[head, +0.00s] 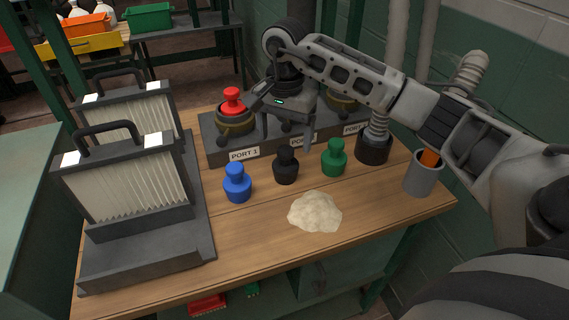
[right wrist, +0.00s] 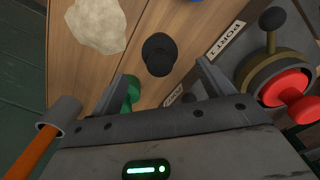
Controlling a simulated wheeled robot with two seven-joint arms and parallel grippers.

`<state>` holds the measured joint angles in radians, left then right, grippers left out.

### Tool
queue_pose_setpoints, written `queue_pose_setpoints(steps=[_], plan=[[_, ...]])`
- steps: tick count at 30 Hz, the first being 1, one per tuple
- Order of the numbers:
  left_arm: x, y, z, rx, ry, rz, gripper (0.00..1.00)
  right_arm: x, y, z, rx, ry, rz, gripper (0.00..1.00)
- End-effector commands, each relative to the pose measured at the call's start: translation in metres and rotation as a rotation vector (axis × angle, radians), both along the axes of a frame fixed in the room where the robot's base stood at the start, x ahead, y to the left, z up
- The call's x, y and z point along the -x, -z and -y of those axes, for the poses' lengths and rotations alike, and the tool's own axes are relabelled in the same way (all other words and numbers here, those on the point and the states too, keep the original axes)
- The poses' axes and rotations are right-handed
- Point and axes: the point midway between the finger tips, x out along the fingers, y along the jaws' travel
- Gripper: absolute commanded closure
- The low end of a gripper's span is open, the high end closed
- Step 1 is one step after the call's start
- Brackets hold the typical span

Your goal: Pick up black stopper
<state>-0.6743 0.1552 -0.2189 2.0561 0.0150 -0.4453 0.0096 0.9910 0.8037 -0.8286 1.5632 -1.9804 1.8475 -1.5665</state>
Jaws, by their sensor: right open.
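The black stopper (head: 286,166) stands upright on the wooden table, between the blue stopper (head: 237,184) and the green stopper (head: 334,158). My right gripper (head: 287,141) is open and empty, above and just behind the black stopper in the head view. In the right wrist view the black stopper (right wrist: 159,54) shows just beyond the gap between the fingertips (right wrist: 164,72), touching neither finger. The left finger partly hides the green stopper (right wrist: 131,95) there. My left gripper is not in view.
A red stopper (head: 232,100) sits on port 1 of the grey port block (head: 212,150). Filter panels (head: 125,185) stand at left. A grey cup (head: 422,176) with an orange handle and a hose (head: 376,130) are at right.

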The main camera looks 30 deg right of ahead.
Motion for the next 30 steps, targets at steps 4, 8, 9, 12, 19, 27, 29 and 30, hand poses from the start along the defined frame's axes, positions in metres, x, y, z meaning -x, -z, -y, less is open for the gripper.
queue_pose_setpoints(steps=[4,8,9,12,19,27,29,30], plan=[[0.001,0.000,0.000,-0.003,0.000,-0.004,0.64,0.000,0.023,0.000,-0.001,0.000,-0.002,0.20],[-0.001,-0.001,0.000,-0.002,-0.001,0.000,0.64,0.000,0.031,0.000,-0.002,0.000,0.000,0.20],[-0.002,-0.002,0.000,0.000,-0.002,0.003,0.64,0.000,0.033,0.000,-0.002,0.000,-0.001,0.20],[-0.004,-0.008,0.000,0.002,-0.005,0.010,0.64,0.001,0.043,0.001,-0.002,0.000,-0.004,0.20],[-0.008,-0.016,0.000,0.007,-0.013,0.022,0.64,0.001,0.076,0.002,-0.003,0.000,-0.003,0.20],[-0.006,-0.010,-0.001,0.001,-0.014,0.010,0.64,0.001,0.083,0.002,-0.002,-0.001,0.001,0.20],[-0.006,-0.009,-0.001,0.001,-0.014,0.009,0.64,0.001,0.083,0.002,-0.002,-0.001,0.001,0.26],[-0.006,-0.009,-0.001,0.001,-0.014,0.009,0.64,0.001,0.083,0.002,-0.002,-0.001,0.001,0.37]])
